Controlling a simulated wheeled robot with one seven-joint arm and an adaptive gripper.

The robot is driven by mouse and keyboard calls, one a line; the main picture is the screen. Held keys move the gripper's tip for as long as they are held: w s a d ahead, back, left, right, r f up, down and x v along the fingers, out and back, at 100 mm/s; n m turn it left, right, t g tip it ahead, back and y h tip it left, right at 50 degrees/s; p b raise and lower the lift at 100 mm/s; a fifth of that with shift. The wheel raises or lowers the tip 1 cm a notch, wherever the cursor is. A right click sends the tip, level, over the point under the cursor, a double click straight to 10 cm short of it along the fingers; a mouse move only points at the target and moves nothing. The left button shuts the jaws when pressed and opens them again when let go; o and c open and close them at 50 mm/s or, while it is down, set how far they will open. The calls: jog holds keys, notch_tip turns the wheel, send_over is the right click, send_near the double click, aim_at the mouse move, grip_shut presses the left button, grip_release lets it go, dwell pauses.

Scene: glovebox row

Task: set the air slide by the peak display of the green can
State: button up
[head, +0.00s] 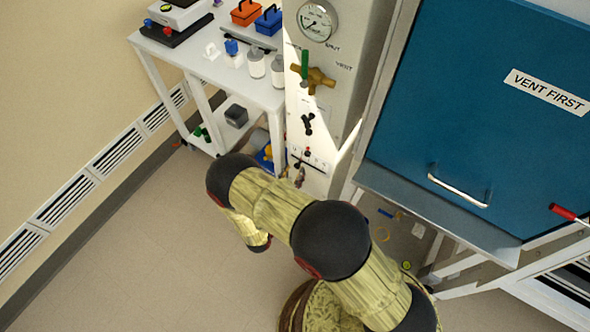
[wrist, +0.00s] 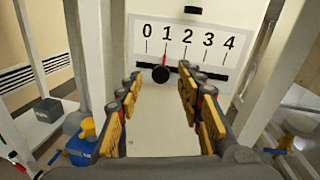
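The air slide is on the pale panel, with a scale (wrist: 190,48) marked 0 to 4. Its dark round knob (wrist: 160,74) and thin red pointer (wrist: 164,59) are at about the 1 mark in the wrist view. The slide scale also shows low on the panel in the head view (head: 309,163). My gripper (wrist: 160,77) is open, with its yellow-padded fingers on either side of the knob in the picture. I cannot tell whether the fingertips reach the knob's depth. I cannot make out a green can or a peak display in either view.
Above the slide are a black valve (head: 308,123), a brass valve with a green handle (head: 305,66) and a gauge (head: 317,20). A white trolley (head: 190,66) with bottles stands left. A blue door (head: 470,100) labelled "VENT FIRST" is right. Floor at left is clear.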

jog(key=v, duration=1)
